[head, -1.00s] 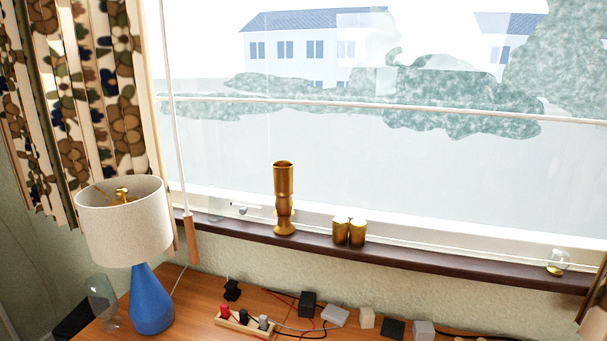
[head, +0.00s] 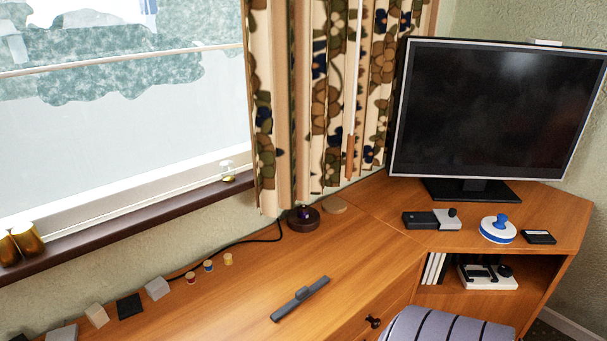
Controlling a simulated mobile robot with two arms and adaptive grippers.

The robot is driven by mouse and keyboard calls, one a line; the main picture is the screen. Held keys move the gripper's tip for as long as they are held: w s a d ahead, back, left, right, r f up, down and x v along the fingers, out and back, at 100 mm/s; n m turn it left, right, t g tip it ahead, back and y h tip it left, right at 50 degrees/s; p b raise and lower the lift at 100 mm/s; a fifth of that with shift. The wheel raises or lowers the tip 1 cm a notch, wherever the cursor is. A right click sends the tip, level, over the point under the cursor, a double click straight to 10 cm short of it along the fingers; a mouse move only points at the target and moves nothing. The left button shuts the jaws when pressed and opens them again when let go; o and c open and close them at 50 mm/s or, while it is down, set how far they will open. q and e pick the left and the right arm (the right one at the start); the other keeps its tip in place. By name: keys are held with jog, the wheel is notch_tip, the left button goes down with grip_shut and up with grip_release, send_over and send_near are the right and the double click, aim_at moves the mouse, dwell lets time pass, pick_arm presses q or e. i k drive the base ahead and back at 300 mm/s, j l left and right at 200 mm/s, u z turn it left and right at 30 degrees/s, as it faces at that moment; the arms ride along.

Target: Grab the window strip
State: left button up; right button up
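A dark grey flat strip (head: 300,299) with a small raised block at its middle lies slantwise on the wooden desk, in the lower middle of the head view. It looks like the window strip, and the desk around it is bare. Neither of my grippers is in view.
The desk top (head: 345,262) is clear around the strip. Several small blocks (head: 129,306) and pegs (head: 208,266) line its wall side. A dark round base (head: 303,219) stands by the curtain (head: 325,90). A monitor (head: 495,110) stands at right; a striped seat (head: 440,325) is in front.

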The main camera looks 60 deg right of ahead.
aim_at(302, 295)
jog(key=z, duration=1.7)
jog(key=j+z, duration=0.15)
jog(key=z, duration=0.25)
jog(key=k+j+z, duration=0.1)
jog(key=z, duration=0.25)
jog(key=k+j+z, duration=0.1)
jog(key=z, duration=0.3)
jog(key=k, duration=0.05)
